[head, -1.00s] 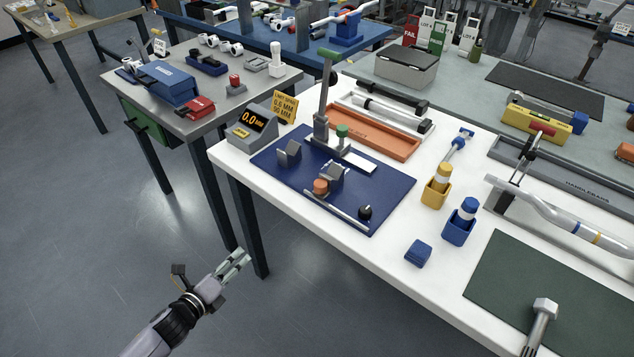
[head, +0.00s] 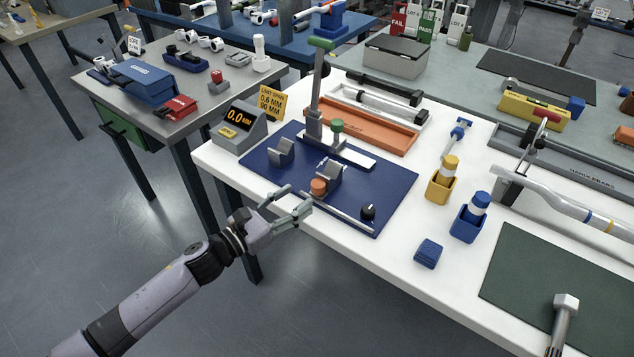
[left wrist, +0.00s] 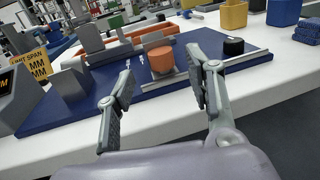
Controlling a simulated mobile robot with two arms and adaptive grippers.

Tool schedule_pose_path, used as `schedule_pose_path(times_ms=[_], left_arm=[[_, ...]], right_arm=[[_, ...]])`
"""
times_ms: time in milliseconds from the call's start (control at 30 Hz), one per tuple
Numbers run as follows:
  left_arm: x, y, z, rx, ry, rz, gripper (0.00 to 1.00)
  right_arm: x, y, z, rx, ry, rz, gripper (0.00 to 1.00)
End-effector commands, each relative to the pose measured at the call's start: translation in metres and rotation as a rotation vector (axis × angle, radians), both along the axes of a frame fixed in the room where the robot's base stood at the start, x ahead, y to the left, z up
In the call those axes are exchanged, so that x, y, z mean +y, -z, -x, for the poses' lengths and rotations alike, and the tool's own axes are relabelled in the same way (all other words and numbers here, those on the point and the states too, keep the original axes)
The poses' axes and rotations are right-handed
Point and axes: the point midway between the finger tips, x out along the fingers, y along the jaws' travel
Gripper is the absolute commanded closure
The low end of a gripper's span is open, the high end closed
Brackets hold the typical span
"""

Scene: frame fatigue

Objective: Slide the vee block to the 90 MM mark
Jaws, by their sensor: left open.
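The blue base plate (head: 260,176) lies on the white table and carries two grey vee blocks. One vee block (head: 281,152) is at the left; the other (head: 329,174) is nearer the middle, behind an orange knob (head: 318,187). A silver rail (head: 345,213) runs along the front edge to a black knob (head: 368,211). The mark figures are too small to read. My left gripper (head: 292,204) is open and empty at the plate's front edge, short of the orange knob. In the left wrist view the orange knob (left wrist: 161,60) shows between the open fingers (left wrist: 160,93).
A gauge readout (head: 239,116) shows 0.0 MM, beside a yellow sign (head: 271,103) reading 90 MM. A tall post with a green handle (head: 321,43) rises behind the blocks. An orange tray (head: 372,128) lies behind. Yellow (head: 440,188) and blue (head: 466,224) holders stand right.

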Motion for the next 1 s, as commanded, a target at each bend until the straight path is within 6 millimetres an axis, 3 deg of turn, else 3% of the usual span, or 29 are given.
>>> schedule_pose_path(times_ms=[200, 400, 800, 1000], left_arm=[[-0.034, 0.0, -0.031, -0.001, 0.001, 0.001, 0.51], [-0.051, 0.001, -0.048, -0.001, 0.0, 0.001, 0.51], [-0.057, 0.001, -0.052, 0.001, 0.0, 0.001, 0.51], [-0.056, 0.001, -0.052, 0.001, 0.0, 0.001, 0.65]], right_arm=[[0.001, 0.005, -0.005, -0.007, 0.0, -0.002, 0.55], [0.003, 0.01, -0.006, -0.008, 0.002, -0.004, 0.55], [0.008, 0.01, -0.006, -0.009, 0.003, -0.01, 0.55], [0.007, 0.01, -0.006, -0.01, 0.003, -0.01, 0.55]])
